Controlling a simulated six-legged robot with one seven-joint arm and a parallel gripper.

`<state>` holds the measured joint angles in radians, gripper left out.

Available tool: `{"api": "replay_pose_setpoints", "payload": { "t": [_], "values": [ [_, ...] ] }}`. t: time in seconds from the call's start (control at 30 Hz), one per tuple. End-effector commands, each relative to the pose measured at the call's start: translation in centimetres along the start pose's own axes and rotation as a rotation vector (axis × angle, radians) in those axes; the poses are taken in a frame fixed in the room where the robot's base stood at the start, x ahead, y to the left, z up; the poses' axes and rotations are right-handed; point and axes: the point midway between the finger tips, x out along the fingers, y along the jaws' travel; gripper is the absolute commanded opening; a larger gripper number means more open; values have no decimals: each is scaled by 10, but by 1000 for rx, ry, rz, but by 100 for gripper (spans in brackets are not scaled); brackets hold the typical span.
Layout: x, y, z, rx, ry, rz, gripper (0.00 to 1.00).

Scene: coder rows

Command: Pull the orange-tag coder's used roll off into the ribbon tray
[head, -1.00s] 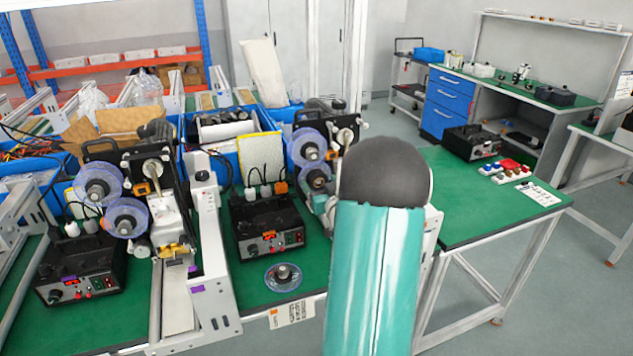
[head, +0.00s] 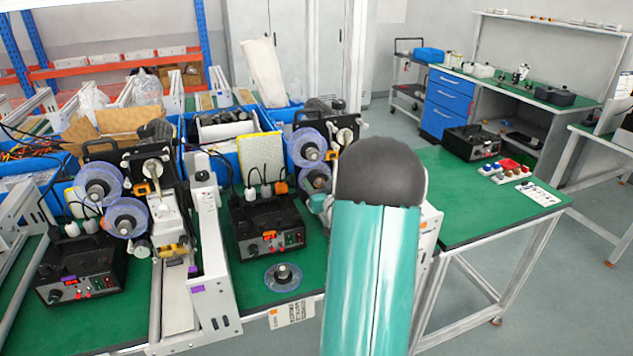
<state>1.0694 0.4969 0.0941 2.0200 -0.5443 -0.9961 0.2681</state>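An orange tag (head: 273,321) shows on a white card at the bench's front edge. The coder on the right (head: 345,135) stands behind it, with two blue-rimmed ribbon rolls, an upper one (head: 308,148) and a lower one (head: 315,179). My arm's teal link hides much of this coder. Another coder (head: 150,165) stands left, with an upper roll (head: 97,182) and a lower roll (head: 127,219); purple tags are on the frame beside it. Which roll is used I cannot tell. No tray is clearly marked as the ribbon tray. My gripper is not in view.
A flat blue-rimmed spool (head: 283,277) lies on the green bench before a black control box (head: 268,228). A second box (head: 80,270) stands left. Blue bins (head: 222,130) are behind.

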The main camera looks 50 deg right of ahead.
Motion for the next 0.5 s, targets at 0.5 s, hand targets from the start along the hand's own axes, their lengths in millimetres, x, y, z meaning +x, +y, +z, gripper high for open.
{"api": "replay_pose_setpoints", "payload": {
  "t": [0.5],
  "values": [
    [-12, 0, 0, -1, 1, -1, 33]
  ]
}}
